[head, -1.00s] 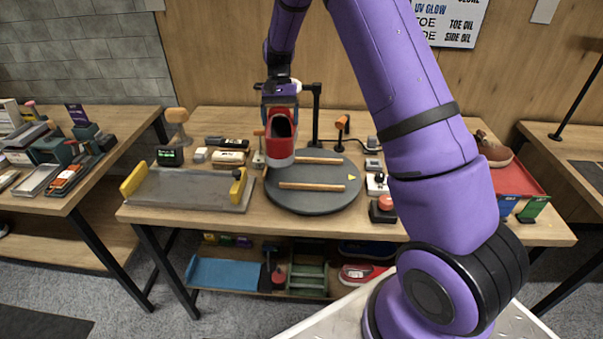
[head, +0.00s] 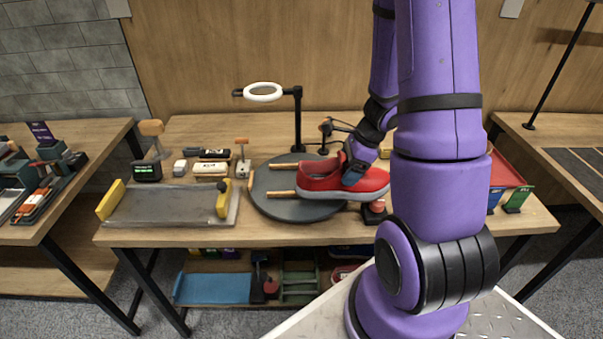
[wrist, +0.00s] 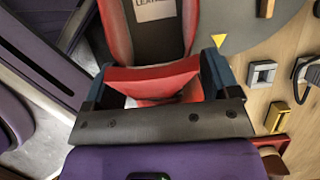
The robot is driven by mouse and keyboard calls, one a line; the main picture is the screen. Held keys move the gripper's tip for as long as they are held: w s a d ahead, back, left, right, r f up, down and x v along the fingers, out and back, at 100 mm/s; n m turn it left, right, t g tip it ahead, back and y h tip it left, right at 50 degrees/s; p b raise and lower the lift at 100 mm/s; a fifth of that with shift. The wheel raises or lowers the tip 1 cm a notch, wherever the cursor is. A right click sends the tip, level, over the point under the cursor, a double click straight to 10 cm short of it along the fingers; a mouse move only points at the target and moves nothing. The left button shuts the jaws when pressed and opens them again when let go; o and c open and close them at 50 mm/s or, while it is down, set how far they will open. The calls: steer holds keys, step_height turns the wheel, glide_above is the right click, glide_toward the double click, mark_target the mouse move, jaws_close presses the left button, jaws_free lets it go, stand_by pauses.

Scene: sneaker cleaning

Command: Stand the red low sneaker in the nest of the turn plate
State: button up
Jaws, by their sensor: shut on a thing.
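The red low sneaker (head: 341,181) has a white sole and shows over the right part of the turn plate in the head view. In the wrist view the sneaker (wrist: 152,80) lies between the two fingers of my gripper (wrist: 160,80), with a label inside on the insole. The dark round turn plate (head: 272,205) has wooden rails (head: 284,193), partly hidden by the sneaker. The sneaker appears level; I cannot tell whether its sole touches the plate.
A ring lamp (head: 263,92) on a black post stands behind the plate. A grey tray (head: 165,206) with yellow ends lies to the left. A red button (head: 376,206) is close to the plate's right side. A red tray (head: 503,172) is at the far right.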

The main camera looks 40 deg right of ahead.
steer(key=shift+w+a+f, duration=0.75)
steer(key=shift+w+f, duration=0.05)
steer(key=shift+w, duration=1.55)
steer(key=shift+w+a+f, duration=0.7)
steer(key=shift+w+f, duration=0.1)
steer(key=shift+w, duration=1.5)
steer(key=shift+w+a+f, duration=0.75)
steer(key=shift+w+f, duration=0.05)
steer(key=shift+w, duration=1.55)
steer(key=shift+f, duration=0.1)
steer(key=o, duration=1)
